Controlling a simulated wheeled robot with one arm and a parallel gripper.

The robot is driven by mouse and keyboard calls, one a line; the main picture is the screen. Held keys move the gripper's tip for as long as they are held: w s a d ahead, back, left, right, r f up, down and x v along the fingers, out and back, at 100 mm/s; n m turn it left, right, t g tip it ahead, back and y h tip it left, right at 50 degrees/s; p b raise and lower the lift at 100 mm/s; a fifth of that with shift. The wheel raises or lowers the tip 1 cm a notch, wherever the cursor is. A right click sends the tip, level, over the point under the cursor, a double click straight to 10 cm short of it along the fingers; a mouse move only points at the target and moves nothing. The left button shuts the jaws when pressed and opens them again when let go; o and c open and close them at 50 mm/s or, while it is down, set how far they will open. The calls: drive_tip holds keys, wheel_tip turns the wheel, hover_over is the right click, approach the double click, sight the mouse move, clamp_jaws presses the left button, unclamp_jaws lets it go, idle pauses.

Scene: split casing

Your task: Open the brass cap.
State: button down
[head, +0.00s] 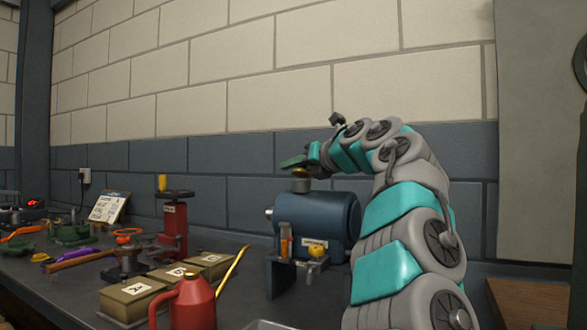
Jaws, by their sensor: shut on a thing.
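The blue casing (338,222) is a drum lying on its side on the bench, with a short grey neck (301,185) on top. A small brass-yellow cap (301,171) sits on that neck. My gripper (299,166) reaches in from the right at the top of the neck and is shut on the cap. A flat dark green piece (294,161) lies just above the cap; I cannot tell what it belongs to. The fingertips are small and partly hidden. A second yellow part (317,247) shows low on the casing's front.
A red oil can (190,301) with a brass spout and several labelled boxes (132,297) stand in the left foreground. A red press-like stand (175,226) is behind them. Hand tools crowd the far left. A block wall closes the back.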

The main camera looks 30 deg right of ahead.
drive_tip(key=shift+w+d+m+g+y, duration=0.15)
drive_tip(key=shift+m+g+y, duration=0.2)
drive_tip(key=shift+m, duration=0.35)
drive_tip(key=shift+d+m+g, duration=0.15)
drive_tip(key=shift+m+g, duration=0.1)
drive_tip(key=shift+m, duration=0.05)
idle(0.6)
drive_tip(key=c, duration=0.7)
unclamp_jaws()
drive_tip(key=shift+r, duration=0.1)
drive_tip(key=shift+b+v, duration=0.35)
drive_tip(key=shift+v, duration=3.55)
drive_tip(key=shift+c, duration=0.2)
